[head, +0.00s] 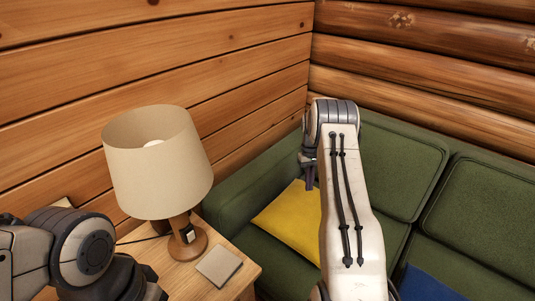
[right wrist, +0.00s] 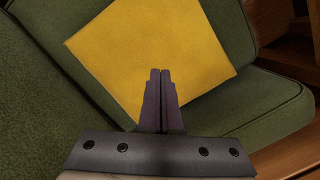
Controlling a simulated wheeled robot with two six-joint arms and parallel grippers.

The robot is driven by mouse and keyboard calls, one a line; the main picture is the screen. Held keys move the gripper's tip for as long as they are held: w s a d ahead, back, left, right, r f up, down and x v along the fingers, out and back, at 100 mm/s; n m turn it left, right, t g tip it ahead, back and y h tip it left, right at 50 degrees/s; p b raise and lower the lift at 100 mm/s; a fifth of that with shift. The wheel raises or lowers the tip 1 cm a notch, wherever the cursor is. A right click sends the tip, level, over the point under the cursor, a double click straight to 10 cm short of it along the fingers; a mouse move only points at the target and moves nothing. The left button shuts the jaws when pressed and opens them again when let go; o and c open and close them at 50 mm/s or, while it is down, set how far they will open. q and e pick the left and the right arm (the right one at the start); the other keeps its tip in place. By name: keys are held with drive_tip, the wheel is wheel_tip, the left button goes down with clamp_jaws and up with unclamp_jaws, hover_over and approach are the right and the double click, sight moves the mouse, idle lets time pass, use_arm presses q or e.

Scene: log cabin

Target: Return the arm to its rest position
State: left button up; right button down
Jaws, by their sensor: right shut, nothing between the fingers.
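My right arm reaches up and forward in the middle of the head view, over the green sofa. Its gripper (head: 309,172) points down near the yellow cushion. In the right wrist view the gripper (right wrist: 160,73) has its two fingers together, with nothing between them, above the yellow cushion (right wrist: 150,50). I cannot tell the exact height over the cushion. My left arm shows at the lower left of the head view, near the side table. Its fingers cannot be made out there.
A lamp with a beige shade (head: 157,165) stands on a wooden side table (head: 180,275), with a square coaster-like item (head: 219,265) beside it. The green sofa (head: 395,160) carries the yellow cushion (head: 290,221) and a blue cushion (head: 425,285). Log walls close off the corner.

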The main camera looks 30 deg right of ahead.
drive_tip(key=shift+a+r, duration=0.1)
drive_tip(key=s+a+r+n+t, duration=0.1)
drive_tip(key=s+a+r, duration=0.1)
drive_tip(key=a+r, duration=0.5)
drive_tip(key=s+a+r+n+t, duration=0.15)
drive_tip(key=a+r, duration=0.25)
drive_tip(key=a, duration=0.6)
drive_tip(key=s+a+r+n, duration=0.3)
drive_tip(key=s+a, duration=0.5)
drive_tip(key=s, duration=0.1)
drive_tip(key=s+a+r+n, duration=0.3)
drive_tip(key=s+a, duration=0.5)
drive_tip(key=s, duration=0.1)
drive_tip(key=s+a+r+n, duration=0.3)
drive_tip(key=s+a, duration=0.6)
drive_tip(key=s, duration=0.1)
wheel_tip(320, 180, up, 15)
drive_tip(key=p, duration=1.6)
drive_tip(key=shift+w+d+r+m, duration=0.15)
drive_tip(key=shift+w+d+m, duration=0.15)
drive_tip(key=shift+w+m, duration=0.15)
drive_tip(key=shift+g, duration=0.25)
